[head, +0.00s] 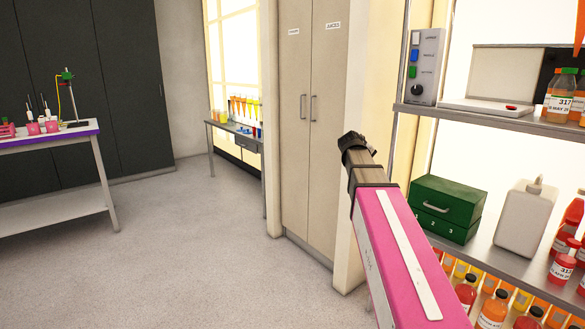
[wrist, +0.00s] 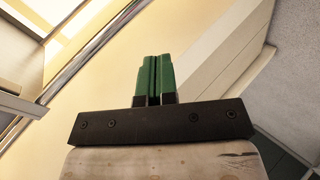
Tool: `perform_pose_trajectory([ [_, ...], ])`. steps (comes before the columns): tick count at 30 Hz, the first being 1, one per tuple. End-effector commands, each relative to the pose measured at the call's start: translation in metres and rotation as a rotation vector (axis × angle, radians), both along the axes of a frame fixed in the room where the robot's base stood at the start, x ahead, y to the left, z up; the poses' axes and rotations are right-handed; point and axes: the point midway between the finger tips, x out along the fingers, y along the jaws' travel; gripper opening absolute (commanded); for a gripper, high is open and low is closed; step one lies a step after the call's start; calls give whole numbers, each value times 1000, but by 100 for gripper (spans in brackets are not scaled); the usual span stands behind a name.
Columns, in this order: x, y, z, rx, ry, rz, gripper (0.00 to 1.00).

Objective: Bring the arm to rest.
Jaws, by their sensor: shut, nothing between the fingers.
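My arm, a pink link with a white strip, reaches up from the lower right in the head view and ends in a dark wrist part near the middle. My gripper shows in the wrist view (wrist: 153,78). Its two green fingers are together with nothing between them. Beyond the fingers are a pale yellow wall and light panels, and the fingertips touch nothing that I can see. The fingers cannot be made out in the head view.
A shelf (head: 480,122) at right holds juice bottles (head: 565,95), a green drawer box (head: 446,206), a white jug (head: 524,220) and a control box (head: 425,66). A tall cabinet (head: 308,130) stands behind my arm. A bench (head: 50,140) is at left. The floor (head: 200,240) between is clear.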

Motion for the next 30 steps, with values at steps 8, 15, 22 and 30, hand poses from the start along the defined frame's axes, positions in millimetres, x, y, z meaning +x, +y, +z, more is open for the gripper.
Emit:
perform_pose_trajectory([
  [8, -54, 25, -131, 238, 121, -69, 0],
  [15, -111, 48, -225, 430, 231, -156, 0],
  [22, -177, 73, -301, 604, 345, -265, 0],
  [30, -244, 98, -359, 758, 457, -390, 0],
])
